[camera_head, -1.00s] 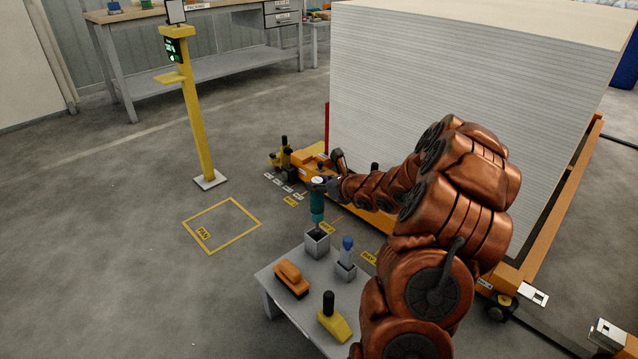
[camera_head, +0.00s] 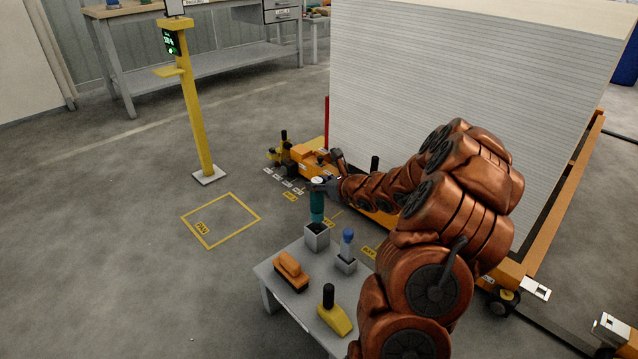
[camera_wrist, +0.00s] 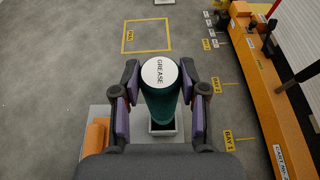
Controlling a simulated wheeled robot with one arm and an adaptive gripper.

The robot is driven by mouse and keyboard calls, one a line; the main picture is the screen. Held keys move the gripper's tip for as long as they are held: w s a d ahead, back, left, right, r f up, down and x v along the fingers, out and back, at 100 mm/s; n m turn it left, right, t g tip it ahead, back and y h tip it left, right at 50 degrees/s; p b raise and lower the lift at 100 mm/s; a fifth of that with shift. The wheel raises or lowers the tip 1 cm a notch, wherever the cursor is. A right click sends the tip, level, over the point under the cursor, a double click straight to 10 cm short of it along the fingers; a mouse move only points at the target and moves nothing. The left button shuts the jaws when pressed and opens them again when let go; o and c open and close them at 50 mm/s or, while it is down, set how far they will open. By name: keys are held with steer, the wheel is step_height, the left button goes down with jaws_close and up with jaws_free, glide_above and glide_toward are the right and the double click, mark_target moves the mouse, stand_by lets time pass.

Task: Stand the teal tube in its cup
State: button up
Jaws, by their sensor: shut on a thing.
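The teal tube (camera_head: 317,206) with a white cap is upright, its lower end at the mouth of a grey square cup (camera_head: 317,238) on the small table. In the head view I cannot tell how far it reaches into the cup. My gripper (camera_head: 319,184) is shut on the tube near its top. In the wrist view the tube (camera_wrist: 162,100), its cap lettered GREASE, stands between the fingers of my gripper (camera_wrist: 162,88). The cup (camera_wrist: 164,131) shows below it, with a dark gap inside its near rim.
A blue-topped bottle in a smaller grey cup (camera_head: 346,263), an orange brush-like block (camera_head: 291,271) and a yellow tool with a black handle (camera_head: 333,311) stand on the grey table (camera_head: 307,311). An orange cart with a tall white paper stack (camera_head: 440,90) stands behind my arm.

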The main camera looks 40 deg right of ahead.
mark_target(322, 198)
steer(key=shift+f+b, duration=1.95)
steer(key=shift+f, duration=0.85)
steer(key=o, duration=1.4)
steer(key=shift+c, duration=0.2)
steer(key=shift+s, duration=0.1)
steer(key=v, duration=1.1)
steer(key=shift+s+r, duration=0.25)
steer(key=shift+s, duration=0.1)
